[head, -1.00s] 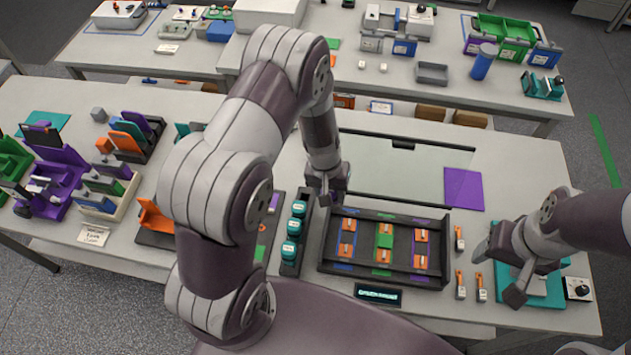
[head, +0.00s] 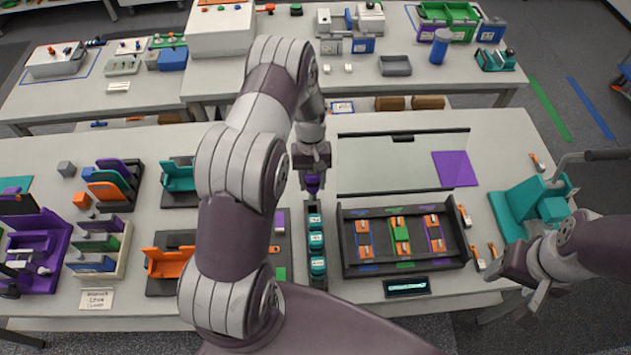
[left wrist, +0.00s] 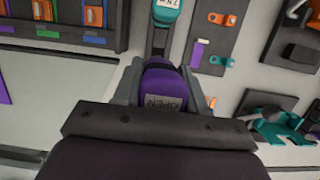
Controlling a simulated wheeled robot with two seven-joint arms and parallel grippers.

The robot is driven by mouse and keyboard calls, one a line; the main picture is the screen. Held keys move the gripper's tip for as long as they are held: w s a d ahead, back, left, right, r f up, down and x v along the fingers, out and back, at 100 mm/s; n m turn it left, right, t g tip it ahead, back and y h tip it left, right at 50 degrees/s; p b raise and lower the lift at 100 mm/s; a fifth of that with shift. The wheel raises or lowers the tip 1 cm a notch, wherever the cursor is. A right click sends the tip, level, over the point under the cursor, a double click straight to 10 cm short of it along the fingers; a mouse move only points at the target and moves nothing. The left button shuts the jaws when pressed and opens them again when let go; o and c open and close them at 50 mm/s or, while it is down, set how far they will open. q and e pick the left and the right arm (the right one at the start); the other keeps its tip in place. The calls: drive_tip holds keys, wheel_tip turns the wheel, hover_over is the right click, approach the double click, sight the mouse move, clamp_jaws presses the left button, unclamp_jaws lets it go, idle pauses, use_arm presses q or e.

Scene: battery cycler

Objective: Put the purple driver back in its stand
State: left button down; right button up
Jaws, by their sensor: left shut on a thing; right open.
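My left gripper (head: 312,172) is shut on the purple driver (head: 312,183), just behind the far end of the black driver stand (head: 315,254). The driver hangs below the fingers; its lower end is hard to make out, so I cannot tell whether it touches the stand. In the left wrist view the purple driver (left wrist: 160,82), with a pale label, sits between both fingers, in line with a teal driver (left wrist: 166,14). Several teal-topped drivers (head: 317,242) stand in a row in the stand. My right gripper (head: 526,282) is open and empty at the right.
A black tray (head: 345,240) with orange clips lies right of the stand. A glass panel with a purple patch (head: 454,169) is behind it. An orange holder (head: 172,262) is left, partly near my left arm. A teal fixture (head: 520,210) stands by my right gripper.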

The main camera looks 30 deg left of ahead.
sight(313, 198)
use_arm(q)
drive_tip(key=shift+w+d, duration=0.1)
drive_tip(key=shift+f, duration=0.2)
drive_tip(key=shift+f+b, duration=0.3)
drive_tip(key=shift+b, duration=0.05)
wheel_tip(313, 198, down, 8)
drive_tip(key=b, duration=0.6)
drive_tip(key=shift+r, duration=0.1)
drive_tip(key=shift+a, duration=0.2)
drive_tip(key=shift+d, duration=0.1)
drive_tip(key=shift+f, duration=0.2)
